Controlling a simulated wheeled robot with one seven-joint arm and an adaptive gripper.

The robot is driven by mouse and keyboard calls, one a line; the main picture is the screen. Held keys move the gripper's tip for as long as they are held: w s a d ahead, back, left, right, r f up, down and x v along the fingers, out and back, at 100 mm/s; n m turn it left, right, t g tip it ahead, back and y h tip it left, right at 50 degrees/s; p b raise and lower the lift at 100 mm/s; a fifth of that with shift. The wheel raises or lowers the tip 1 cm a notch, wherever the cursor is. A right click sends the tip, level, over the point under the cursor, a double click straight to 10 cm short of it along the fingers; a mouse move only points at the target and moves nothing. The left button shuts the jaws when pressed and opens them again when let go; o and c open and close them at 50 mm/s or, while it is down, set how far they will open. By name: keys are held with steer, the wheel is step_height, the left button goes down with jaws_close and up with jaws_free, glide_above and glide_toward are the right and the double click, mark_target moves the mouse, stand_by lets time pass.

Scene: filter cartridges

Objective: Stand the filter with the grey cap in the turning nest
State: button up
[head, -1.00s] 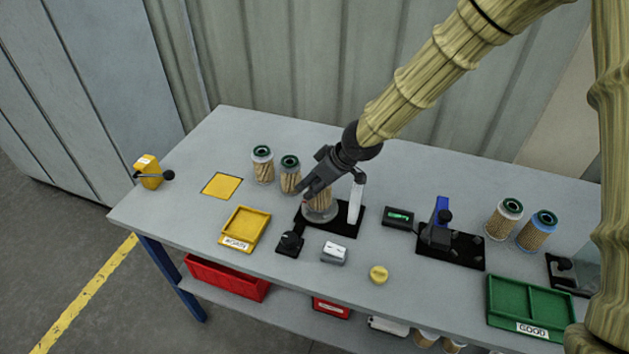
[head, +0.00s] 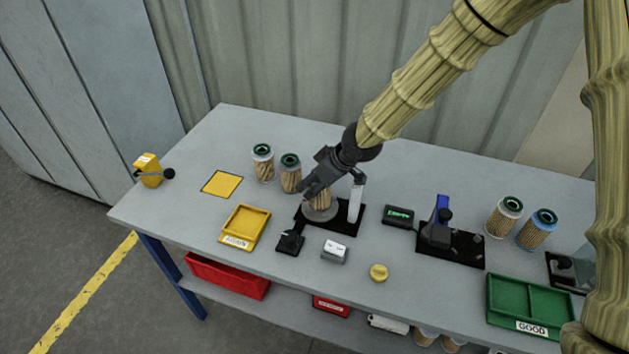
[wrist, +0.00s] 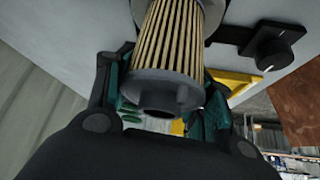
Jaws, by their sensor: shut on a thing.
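My gripper (head: 310,188) is shut on the filter with the grey cap (wrist: 165,88), gripping it at the cap end. The filter's tan pleated body (head: 320,201) shows below the gripper in the head view, roughly upright. It is over the round grey disc of the turning nest (head: 320,214), which sits on a black plate beside a white upright post. The gripper hides most of the cap in the head view. Whether the filter's lower end rests on the disc or is just above it, I cannot tell.
Two green-capped filters (head: 263,163) (head: 290,173) stand close left of my gripper. A yellow tray (head: 240,243), a black knob box (head: 290,242) and a grey switch box (head: 334,251) lie in front. A black-and-blue fixture (head: 440,230) and green tray (head: 495,315) are right.

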steer(key=o, duration=1.5)
steer(key=shift+d+r, duration=0.1)
steer(key=shift+r, duration=0.05)
steer(key=shift+p+v, duration=0.8)
steer(key=shift+v, duration=0.05)
steer(key=shift+r, duration=0.1)
steer(key=shift+p+v, duration=2.5)
steer(key=shift+v, duration=0.7)
